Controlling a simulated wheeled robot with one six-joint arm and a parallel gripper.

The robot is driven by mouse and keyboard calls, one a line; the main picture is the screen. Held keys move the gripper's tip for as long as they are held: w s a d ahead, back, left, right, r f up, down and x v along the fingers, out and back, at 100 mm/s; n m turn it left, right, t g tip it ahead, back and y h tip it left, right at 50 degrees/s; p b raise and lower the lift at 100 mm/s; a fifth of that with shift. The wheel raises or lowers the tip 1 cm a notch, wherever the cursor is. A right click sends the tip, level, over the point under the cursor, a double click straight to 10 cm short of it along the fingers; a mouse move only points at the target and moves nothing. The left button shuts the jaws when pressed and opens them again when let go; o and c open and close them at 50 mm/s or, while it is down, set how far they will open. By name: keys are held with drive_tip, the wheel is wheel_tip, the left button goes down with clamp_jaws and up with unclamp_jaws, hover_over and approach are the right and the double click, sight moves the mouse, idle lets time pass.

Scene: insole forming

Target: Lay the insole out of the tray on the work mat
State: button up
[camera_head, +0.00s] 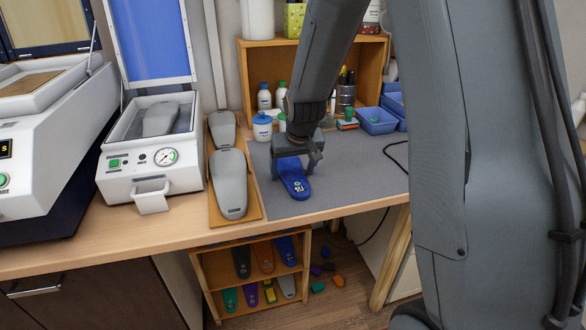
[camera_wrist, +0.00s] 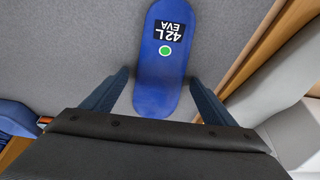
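A blue insole (camera_head: 295,186) lies flat on the grey work mat (camera_head: 345,165), near the mat's left side. In the wrist view the insole (camera_wrist: 160,85) shows a black "42 L EVA" label and a green dot, on the grey mat surface (camera_wrist: 60,50). My gripper (camera_head: 291,158) is low over the insole's far end. In the wrist view my gripper (camera_wrist: 159,77) has its fingers spread, one on each side of the insole, with a gap on both sides. A blue tray (camera_head: 377,121) stands at the mat's back right; its inside is only partly visible.
A wooden board (camera_head: 214,212) with grey lasts borders the mat on the left. A white press (camera_head: 150,175) with a raised lid stands further left. Bottles (camera_head: 262,127) and a wooden shelf (camera_head: 258,60) stand behind. The mat's right side is mostly clear, apart from a black cable.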

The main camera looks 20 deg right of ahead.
drive_tip(key=shift+r, duration=0.1)
drive_tip(key=shift+s+r, duration=0.15)
drive_tip(key=shift+r, duration=0.4)
drive_tip(key=b+v, duration=0.2)
drive_tip(key=v, duration=0.9)
drive_tip(key=s+f+g, duration=0.2)
drive_tip(key=s+f, duration=0.3)
drive_tip(key=s, duration=0.5)
drive_tip(key=s+f+g, duration=0.1)
drive_tip(key=s+f, duration=0.4)
drive_tip(key=s, duration=0.5)
drive_tip(key=shift+s+f+g, duration=0.3)
drive_tip(key=shift+f+g, duration=0.05)
drive_tip(key=shift+g, duration=0.05)
drive_tip(key=shift+c, duration=0.5)
